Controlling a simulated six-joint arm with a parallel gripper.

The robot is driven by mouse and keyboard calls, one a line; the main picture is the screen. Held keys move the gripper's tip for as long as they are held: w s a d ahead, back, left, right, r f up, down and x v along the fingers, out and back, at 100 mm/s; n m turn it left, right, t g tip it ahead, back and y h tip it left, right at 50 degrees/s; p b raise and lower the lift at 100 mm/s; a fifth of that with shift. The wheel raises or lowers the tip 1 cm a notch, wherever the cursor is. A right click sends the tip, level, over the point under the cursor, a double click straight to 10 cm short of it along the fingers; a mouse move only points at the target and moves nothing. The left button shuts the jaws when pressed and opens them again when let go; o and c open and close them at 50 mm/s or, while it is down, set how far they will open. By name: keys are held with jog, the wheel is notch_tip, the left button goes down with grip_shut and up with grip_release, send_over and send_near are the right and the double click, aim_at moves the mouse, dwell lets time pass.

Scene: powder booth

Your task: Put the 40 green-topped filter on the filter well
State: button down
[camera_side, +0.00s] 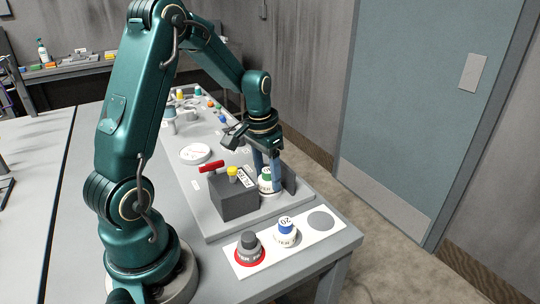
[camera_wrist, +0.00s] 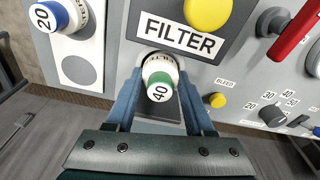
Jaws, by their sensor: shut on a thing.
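The green-topped filter, white-bodied and marked 40, is between the two blue fingers of my gripper (camera_wrist: 160,88), which is shut on it. It shows in the wrist view (camera_wrist: 159,88) and in the side view (camera_side: 265,182), where my gripper (camera_side: 267,176) points down over the right end of the console. The filter is beside the grey box and below the FILTER label (camera_wrist: 180,37). The filter and fingers hide most of the filter well, and I cannot tell whether the filter touches its bottom.
The white strip (camera_side: 308,243) in front holds a grey-topped filter (camera_side: 249,247) on a red ring, a blue-topped 20 filter (camera_side: 286,231) and an empty grey circle (camera_side: 320,220). The grey box (camera_side: 233,199) carries a yellow button (camera_side: 233,171) and red handle (camera_side: 211,167) close by.

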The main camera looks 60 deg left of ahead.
jog(key=shift+s+f, duration=0.1)
jog(key=shift+f, duration=0.8)
dwell(1.3)
jog(key=shift+c, duration=1)
grip_release()
jog(key=shift+c, duration=0.9)
jog(key=shift+r, duration=0.5)
jog(key=shift+o, duration=0.6)
jog(key=shift+r, duration=3.6)
